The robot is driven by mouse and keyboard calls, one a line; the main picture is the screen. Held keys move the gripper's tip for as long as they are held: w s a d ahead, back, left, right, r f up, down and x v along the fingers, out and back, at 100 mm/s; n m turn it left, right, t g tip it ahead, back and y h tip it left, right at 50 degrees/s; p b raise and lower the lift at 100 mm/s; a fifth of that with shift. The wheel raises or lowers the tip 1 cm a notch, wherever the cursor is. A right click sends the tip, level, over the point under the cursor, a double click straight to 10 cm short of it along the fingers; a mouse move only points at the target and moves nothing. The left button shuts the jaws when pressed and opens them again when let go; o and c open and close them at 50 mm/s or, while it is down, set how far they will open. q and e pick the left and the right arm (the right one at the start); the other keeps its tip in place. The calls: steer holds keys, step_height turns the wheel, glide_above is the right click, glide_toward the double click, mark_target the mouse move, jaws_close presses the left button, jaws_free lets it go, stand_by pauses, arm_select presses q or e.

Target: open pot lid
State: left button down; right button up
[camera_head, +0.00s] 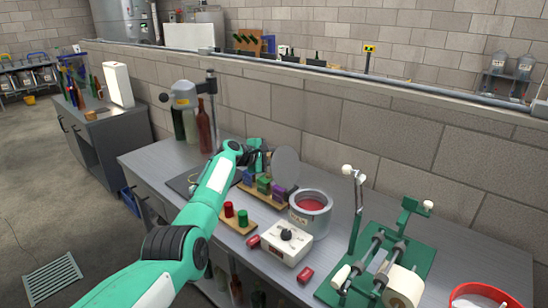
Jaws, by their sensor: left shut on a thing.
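The grey metal pot (310,213) stands on the bench right of my left arm. Its top is open and red contents show inside. The round grey lid (287,167) stands steeply tilted above and behind the pot's left side, clear of the opening. My left gripper (264,160) is at the lid's left side and appears shut on the lid; its fingertips and the exact grip point are partly hidden. My right gripper is not in view.
A white box with a dark knob (287,242) stands in front of the pot. A wooden rack with coloured blocks (264,186) and a green machine (378,262) flank it. A red bowl (484,296) is at lower right.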

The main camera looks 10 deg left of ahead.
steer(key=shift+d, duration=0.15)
arm_select(q)
steer(key=c, duration=1.5)
jaws_free()
steer(key=o, duration=0.3)
steer(key=shift+w+a+f, duration=0.1)
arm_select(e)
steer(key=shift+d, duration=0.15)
arm_select(q)
steer(key=v, duration=1.3)
steer(key=shift+s+a+b, duration=0.25)
steer(key=shift+s+b, duration=0.1)
steer(key=shift+b, duration=0.05)
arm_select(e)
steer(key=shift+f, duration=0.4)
